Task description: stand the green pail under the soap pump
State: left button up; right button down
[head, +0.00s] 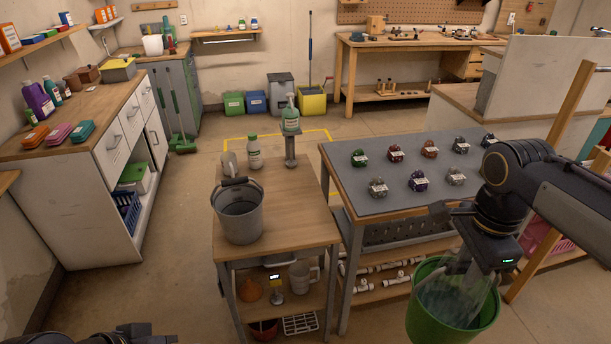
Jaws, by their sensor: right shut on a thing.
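The green pail (428,328) hangs at the lower right, in front of the grey-topped table. My right gripper (468,290) reaches down to it from the right and is shut on it; the exact grip is hard to see.
A grey metal bucket (240,212) stands on the small table's front left. The grey-topped table (400,165) holds several labelled lumps. The small table's right front is bare.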

aim_at(295, 188)
jog(key=i+l+u, duration=0.1)
jog(key=i+u, duration=0.3)
jog(key=i+l+u, duration=0.15)
jog(key=u, duration=0.25)
jog(key=i+l+u, duration=0.25)
jog(key=u, duration=0.15)
jog(key=i+l+u, duration=0.15)
jog(key=l+u, duration=0.2)
jog(key=i+l+u, duration=0.25)
jog(key=k+l, duration=0.05)
jog(key=l, duration=0.05)
